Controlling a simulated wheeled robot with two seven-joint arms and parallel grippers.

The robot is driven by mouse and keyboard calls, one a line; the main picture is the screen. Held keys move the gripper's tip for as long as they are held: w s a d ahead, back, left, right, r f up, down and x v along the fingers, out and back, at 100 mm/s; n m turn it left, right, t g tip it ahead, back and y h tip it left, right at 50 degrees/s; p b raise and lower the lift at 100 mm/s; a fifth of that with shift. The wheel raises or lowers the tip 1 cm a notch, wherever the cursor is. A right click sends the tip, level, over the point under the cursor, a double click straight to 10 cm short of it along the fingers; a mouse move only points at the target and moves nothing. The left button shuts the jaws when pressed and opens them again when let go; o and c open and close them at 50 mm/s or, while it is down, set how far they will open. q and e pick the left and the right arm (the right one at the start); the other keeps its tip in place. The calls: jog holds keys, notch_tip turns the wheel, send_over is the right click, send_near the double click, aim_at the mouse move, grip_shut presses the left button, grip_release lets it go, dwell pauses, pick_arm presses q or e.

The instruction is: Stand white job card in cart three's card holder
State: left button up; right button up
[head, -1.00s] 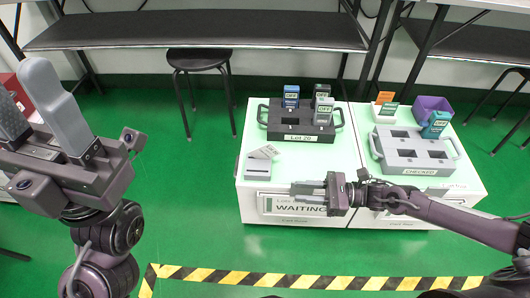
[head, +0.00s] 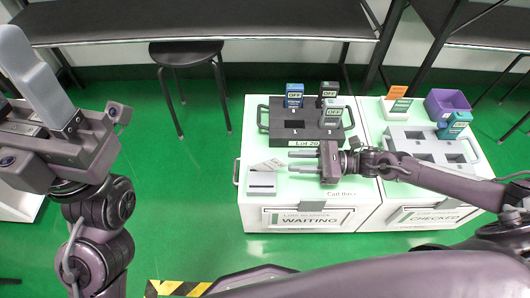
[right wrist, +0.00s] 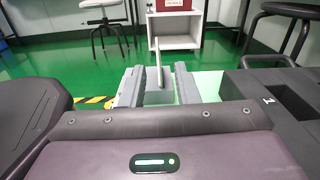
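In the right wrist view the card (right wrist: 159,62) shows as a thin upright, slightly tilted strip. My right gripper (head: 303,160) is open, low over the cart top, its fingers pointing left at the card. In the right wrist view its fingers (right wrist: 159,88) stand apart with the card ahead of or between their tips; I cannot tell which. My left gripper (head: 18,85) is open and empty at the far left, away from the cart.
The black Lot 20 tray (head: 276,141) with several handheld testers stands behind the right gripper. A grey tray (head: 397,137), a purple bin (head: 446,103) and a white box with cards (head: 396,106) are on the right cart. A black stool (head: 187,52) stands behind on the green floor.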

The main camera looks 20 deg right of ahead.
aim_at(269, 169)
jog(key=shift+w+a, duration=0.15)
jog(key=shift+a, duration=0.1)
jog(key=b+x, duration=0.1)
jog(key=x, duration=0.6)
jog(key=shift+a+b, duration=0.15)
jog(key=shift+b, duration=0.15)
grip_shut()
